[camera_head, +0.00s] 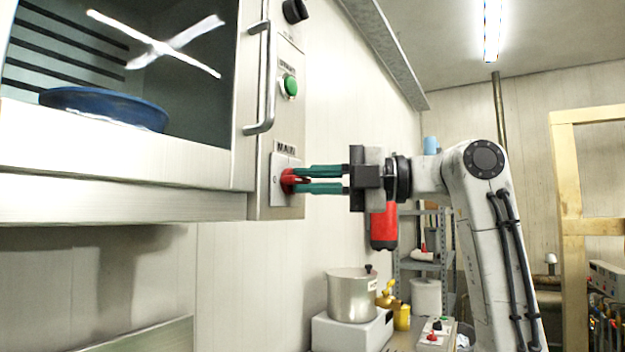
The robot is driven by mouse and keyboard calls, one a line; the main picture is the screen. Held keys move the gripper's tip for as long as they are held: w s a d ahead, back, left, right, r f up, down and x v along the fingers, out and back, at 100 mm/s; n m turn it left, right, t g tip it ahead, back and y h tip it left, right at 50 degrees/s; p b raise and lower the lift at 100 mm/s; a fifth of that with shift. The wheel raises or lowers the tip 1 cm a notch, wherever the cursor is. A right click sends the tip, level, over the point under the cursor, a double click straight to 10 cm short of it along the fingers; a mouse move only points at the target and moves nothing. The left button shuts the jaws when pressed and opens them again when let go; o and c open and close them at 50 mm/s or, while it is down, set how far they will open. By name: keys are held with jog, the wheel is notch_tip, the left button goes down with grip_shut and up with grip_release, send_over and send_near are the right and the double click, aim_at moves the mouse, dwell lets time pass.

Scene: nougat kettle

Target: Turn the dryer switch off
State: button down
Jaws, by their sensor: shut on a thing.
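The dryer (120,172) is a steel cabinet at the upper left with a glass door and a narrow control panel on its right side. A red switch knob (288,181) sits on a light plate under the label "MAIN". My gripper (298,180) reaches in from the right with two green fingers, shut on the red knob. The fingers hide part of the knob, and I cannot tell its exact turn position. Above it on the panel are a green button (290,86) labelled "START" and a black knob (295,11) at the top.
A long door handle (263,75) stands out left of the panel. A blue bowl (104,106) sits behind the glass. Below are a lidded pot (352,296) and a small control box (436,333). A shelf rack (420,266) and a wooden frame (562,200) stand further back.

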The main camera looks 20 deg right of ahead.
jog(key=shift+f, duration=0.1)
dwell(0.4)
jog(key=c, duration=1.1)
grip_release()
jog(key=shift+c, duration=0.2)
jog(key=b+v, duration=0.1)
jog(key=v, duration=0.9)
jog(key=shift+s+d+b, duration=0.2)
jog(key=shift+d+b, duration=0.1)
jog(key=shift+d, duration=0.05)
